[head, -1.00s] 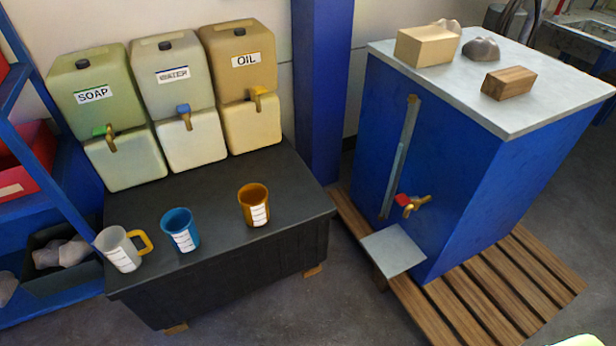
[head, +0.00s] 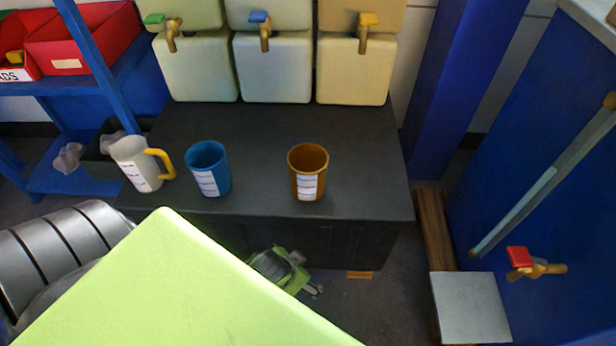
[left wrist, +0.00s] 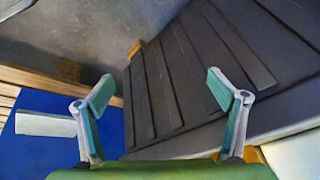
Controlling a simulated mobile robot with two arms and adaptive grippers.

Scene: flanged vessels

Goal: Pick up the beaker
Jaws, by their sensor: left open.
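Three beakers stand upright on the black bench (head: 270,130). One is white with a yellow handle (head: 138,168), at the left. One is blue (head: 210,172), in the middle. One is amber (head: 308,170), at the right. The white measure labels face me. My left gripper (head: 309,275) is below the bench top, in front of the bench's front face, apart from all beakers. In the left wrist view its two teal-padded fingers (left wrist: 160,88) are spread and empty. My right gripper is not in view.
Soap, water and oil canisters, with green, blue (head: 260,32) and yellow taps, line the bench's back. A blue tank with a red-handled tap (head: 520,258) and grey plate (head: 470,308) stands right. Blue shelving with red bins (head: 80,42) is left. Bench top around the beakers is clear.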

